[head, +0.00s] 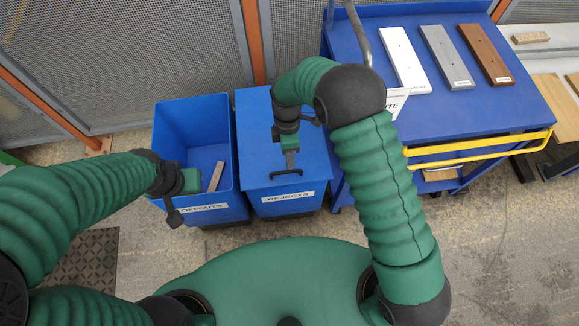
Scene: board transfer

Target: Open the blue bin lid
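The blue bin labelled REJECTS (288,205) stands in the middle with its flat blue lid (255,130) down. A dark handle (286,174) sits at the lid's front edge. My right gripper (291,160) points down just over the lid, right behind the handle in the picture. Whether it touches the handle, and whether its fingers are apart, I cannot tell.
A piece of wood (216,176) stands in the OFFCUTS bin. A blue cart (430,110) on the right bears white (404,60), grey (447,57) and brown (486,54) boards and has a yellow rail (480,144). A mesh fence (170,45) runs behind the bins.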

